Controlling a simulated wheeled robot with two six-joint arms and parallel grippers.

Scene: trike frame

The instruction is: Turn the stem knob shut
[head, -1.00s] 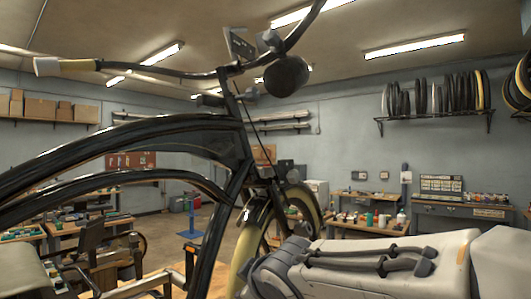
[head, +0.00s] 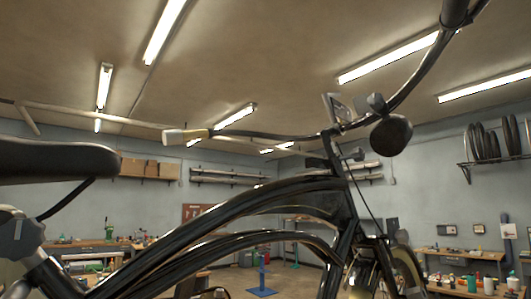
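The trike frame (head: 235,212) is black and fills the middle and lower part of the head view. Its stem (head: 330,148) rises at the front to the curved handlebar (head: 270,136). A small grey block (head: 376,103) and a flat plate (head: 332,106) sit by the stem top, above a round black lamp (head: 391,133). A small dark fitting (head: 352,155) sticks out from the stem below the bar. I cannot tell which of these small parts is the stem knob, or how it is turned. Neither gripper is in view.
A black saddle (head: 55,159) juts in at the left, above a silver post (head: 44,276) with a grey collar. The front wheel (head: 405,265) is at lower right. Benches and shelves line the far walls. The space above the frame is open up to the ceiling lamps.

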